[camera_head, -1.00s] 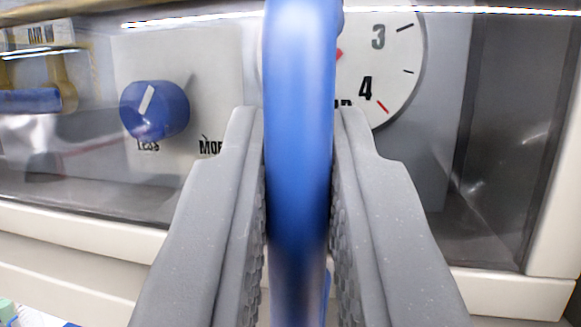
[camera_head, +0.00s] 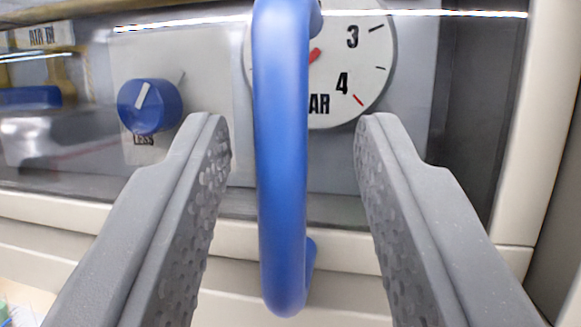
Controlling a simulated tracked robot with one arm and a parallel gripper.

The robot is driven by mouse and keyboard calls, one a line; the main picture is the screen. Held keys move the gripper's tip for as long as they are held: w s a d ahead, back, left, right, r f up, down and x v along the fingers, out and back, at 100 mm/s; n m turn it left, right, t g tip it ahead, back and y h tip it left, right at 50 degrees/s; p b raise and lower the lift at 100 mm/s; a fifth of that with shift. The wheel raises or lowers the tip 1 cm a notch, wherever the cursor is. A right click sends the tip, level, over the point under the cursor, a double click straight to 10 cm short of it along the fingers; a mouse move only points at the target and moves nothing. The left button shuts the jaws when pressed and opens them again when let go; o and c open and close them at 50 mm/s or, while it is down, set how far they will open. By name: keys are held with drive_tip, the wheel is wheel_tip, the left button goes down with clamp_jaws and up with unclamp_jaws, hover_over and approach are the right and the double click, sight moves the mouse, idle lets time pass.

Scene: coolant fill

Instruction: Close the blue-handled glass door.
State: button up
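The blue handle (camera_head: 281,160) stands upright in the middle of the view, a vertical bar with bent ends. It is in front of the clear glass door (camera_head: 60,165), through which the panel shows. My gripper (camera_head: 293,130) is open, with one grey finger on each side of the handle. There is a visible gap between the handle and each finger, wider on the right. The lower end of the handle bends back toward the cream frame (camera_head: 225,225).
Behind the glass are a blue knob (camera_head: 150,106) and a white gauge dial (camera_head: 350,70) with a red needle. A cream frame post (camera_head: 545,120) stands at the right. A valve with a blue handle (camera_head: 30,98) is at the far left.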

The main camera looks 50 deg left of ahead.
drive_tip(key=b+v, duration=0.4)
drive_tip(key=v, duration=0.8)
drive_tip(key=shift+b, duration=0.35)
drive_tip(key=s+f+m+h+b, duration=0.3)
drive_tip(key=s+f+h, duration=0.1)
drive_tip(key=f, duration=0.4)
drive_tip(key=s+a+f+m+h+b, duration=0.1)
drive_tip(key=s+f+m+h+b, duration=0.2)
drive_tip(key=f+h, duration=0.3)
drive_tip(key=s+f+m+h+b, duration=0.3)
drive_tip(key=s+f+h+b, duration=0.1)
drive_tip(key=f, duration=0.7)
drive_tip(key=shift+s+a+f+h, duration=0.25)
drive_tip(key=shift+s+h, duration=0.4)
drive_tip(key=shift+h, duration=0.45)
